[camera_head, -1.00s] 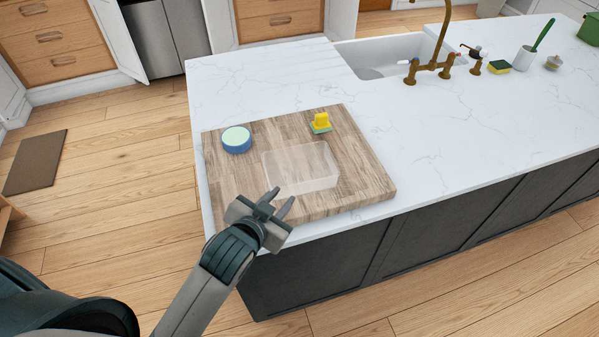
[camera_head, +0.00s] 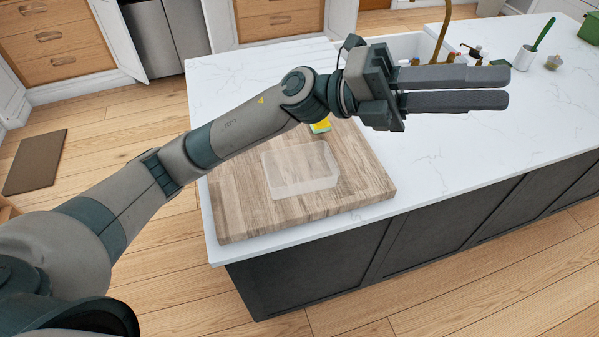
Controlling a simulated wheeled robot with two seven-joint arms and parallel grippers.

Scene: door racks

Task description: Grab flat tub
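The flat tub (camera_head: 300,172) is a shallow, translucent rectangular container on the wooden board near the counter's front left corner. My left gripper (camera_head: 509,88) is raised high in front of the camera, its two fingers pointing right. It appears well above and to the right of the tub, not touching it. The fingers look close together, but from this side angle I cannot tell whether they are open or shut. Nothing shows between them. My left forearm crosses above the back of the board. My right gripper is not in view.
The wooden board (camera_head: 240,218) lies on the white marble counter (camera_head: 450,150). A yellow and green item (camera_head: 320,126) shows partly under my arm. A brass faucet (camera_head: 441,40), a white sink and a cup with a green brush (camera_head: 525,57) stand at the back.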

